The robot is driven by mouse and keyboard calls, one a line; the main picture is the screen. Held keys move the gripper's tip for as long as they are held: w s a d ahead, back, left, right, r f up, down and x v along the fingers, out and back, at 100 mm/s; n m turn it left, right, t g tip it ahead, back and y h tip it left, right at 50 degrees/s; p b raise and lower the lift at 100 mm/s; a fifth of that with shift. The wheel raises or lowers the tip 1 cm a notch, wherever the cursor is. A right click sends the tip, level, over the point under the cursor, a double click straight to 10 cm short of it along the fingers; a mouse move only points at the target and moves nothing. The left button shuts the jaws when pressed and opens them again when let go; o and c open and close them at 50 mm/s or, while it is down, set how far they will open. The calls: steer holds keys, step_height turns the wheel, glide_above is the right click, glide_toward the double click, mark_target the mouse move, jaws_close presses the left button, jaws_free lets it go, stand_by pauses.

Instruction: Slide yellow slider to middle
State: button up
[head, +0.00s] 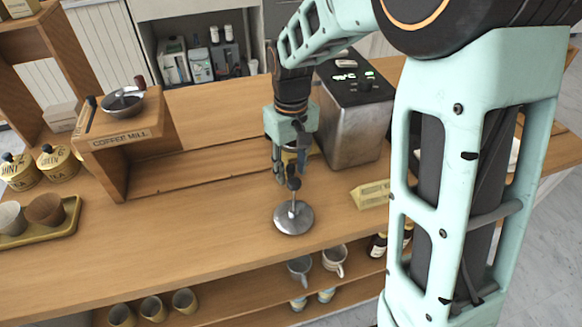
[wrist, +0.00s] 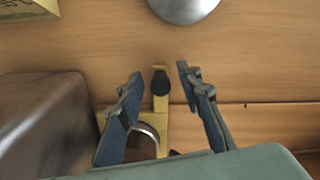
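A yellow piece with a round opening and a dark knob, apparently the yellow slider (wrist: 161,120), shows in the wrist view. Its knob (wrist: 160,82) lies between my two fingers, with a gap on each side. My gripper (wrist: 158,75) is open and points down at it. In the head view my gripper (head: 286,172) is low over the cart counter, left of the metal machine. Only a bit of yellow shows behind the fingers there, so most of the slider is hidden. I cannot tell how far along any track it sits.
A round silver-based tool (head: 293,219) stands just in front of my gripper. The metal machine (head: 355,125) is close on the right, with a yellow block (head: 370,195) before it. A coffee mill (head: 123,135) and a tray (head: 65,230) are at left. The counter between is clear.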

steer(key=shift+c, duration=0.5)
jaws_close()
steer(key=shift+a, duration=0.1)
steer(key=s+a, duration=0.1)
steer(key=a, duration=0.4)
steer(key=s+a, duration=0.2)
steer(key=a, duration=0.4)
steer(key=s+a, duration=0.2)
steer(key=a, duration=0.4)
steer(key=shift+a, duration=0.1)
steer(key=shift+o, duration=0.5)
jaws_free()
